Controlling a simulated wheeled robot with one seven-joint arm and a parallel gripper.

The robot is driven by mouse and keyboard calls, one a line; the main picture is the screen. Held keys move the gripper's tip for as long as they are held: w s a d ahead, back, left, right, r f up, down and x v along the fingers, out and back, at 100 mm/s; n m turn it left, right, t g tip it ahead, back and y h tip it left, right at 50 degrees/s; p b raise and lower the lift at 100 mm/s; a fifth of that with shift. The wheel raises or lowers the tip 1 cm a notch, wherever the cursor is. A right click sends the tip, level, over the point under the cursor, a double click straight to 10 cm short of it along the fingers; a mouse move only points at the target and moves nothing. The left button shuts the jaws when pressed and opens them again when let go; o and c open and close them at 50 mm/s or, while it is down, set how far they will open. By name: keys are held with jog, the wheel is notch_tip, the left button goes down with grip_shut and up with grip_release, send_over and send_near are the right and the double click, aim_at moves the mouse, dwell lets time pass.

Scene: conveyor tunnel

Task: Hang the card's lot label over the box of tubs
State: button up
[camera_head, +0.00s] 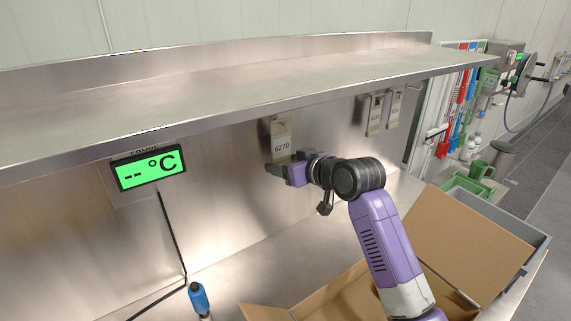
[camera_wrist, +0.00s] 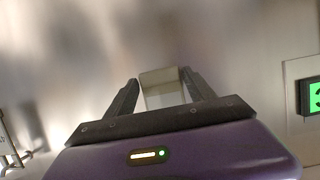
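A pale lot label reading 6270 (camera_head: 281,143) hangs against the steel back wall under the shelf. Two more labels, one on the left (camera_head: 375,114) and one on the right (camera_head: 394,108), hang farther right; their numbers are too small to read. My gripper (camera_head: 272,169) is at the lower end of the 6270 label. In the wrist view its fingers (camera_wrist: 161,84) are spread, with a pale label (camera_wrist: 163,92) between them; I see no firm clamping. An open cardboard box (camera_head: 465,245) stands on the counter behind my arm; its contents are hidden. No card is recognizable.
The steel shelf (camera_head: 230,92) overhangs the labels. A green-lit display (camera_head: 148,169) is on the wall at left. A blue-handled tool (camera_head: 198,298) is at the bottom. A grey crate (camera_head: 538,243) and green containers (camera_head: 466,185) are at right. The counter's middle is clear.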

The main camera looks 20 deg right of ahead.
jog(key=shift+o, duration=1.1)
jog(key=shift+s, duration=0.1)
jog(key=b+v, duration=0.1)
jog(key=v, duration=0.6)
jog(key=shift+s+d+r+b, duration=0.15)
jog(key=shift+s+b, duration=0.15)
jog(key=shift+b, duration=0.05)
